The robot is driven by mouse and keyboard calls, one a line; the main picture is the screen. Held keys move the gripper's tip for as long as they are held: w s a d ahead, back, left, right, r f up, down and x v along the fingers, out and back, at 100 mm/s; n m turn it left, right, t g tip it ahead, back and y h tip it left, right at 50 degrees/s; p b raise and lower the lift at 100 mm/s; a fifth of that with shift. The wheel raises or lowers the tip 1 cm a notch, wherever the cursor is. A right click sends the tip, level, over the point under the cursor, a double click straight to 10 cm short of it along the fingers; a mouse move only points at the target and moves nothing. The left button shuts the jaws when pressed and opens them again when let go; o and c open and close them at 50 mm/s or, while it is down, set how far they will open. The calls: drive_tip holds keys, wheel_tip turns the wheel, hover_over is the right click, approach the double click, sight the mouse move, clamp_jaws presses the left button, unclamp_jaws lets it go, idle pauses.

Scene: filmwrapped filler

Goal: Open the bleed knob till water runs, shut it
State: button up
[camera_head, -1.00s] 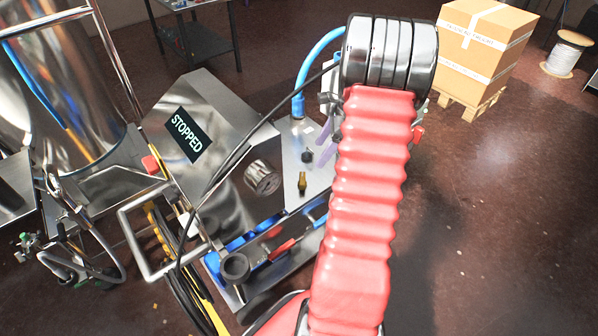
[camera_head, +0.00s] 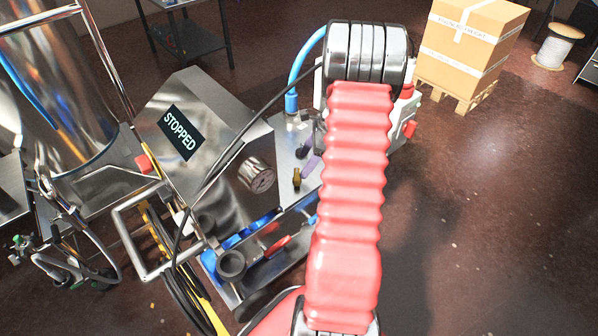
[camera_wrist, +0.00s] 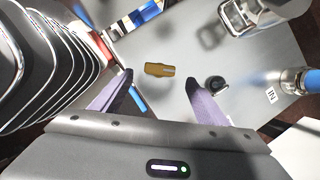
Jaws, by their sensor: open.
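A small black knob (camera_wrist: 215,84) stands on the steel top plate (camera_wrist: 240,130) of the machine. A brass fitting (camera_wrist: 160,70) stands beside it; it also shows in the head view (camera_head: 297,180). I cannot tell for sure which of the two is the bleed knob. My gripper (camera_wrist: 159,78) is open, with its two purple-grey fingers over the plate. In the wrist view the brass fitting appears between and just beyond the fingertips, and the black knob just right of the right finger. Whether anything touches is unclear. In the head view my arm hides much of the gripper. No running water is visible.
The machine's display (camera_head: 180,134) reads STOPPED. A blue hose (camera_head: 301,68) rises from the plate, and a black cable crosses in front.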

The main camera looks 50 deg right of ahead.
sight(297, 174)
drive_tip(key=x, duration=0.6)
drive_tip(key=shift+f, duration=0.15)
drive_tip(key=shift+c, duration=0.4)
drive_tip(key=c, duration=1)
drive_tip(key=shift+o, duration=0.2)
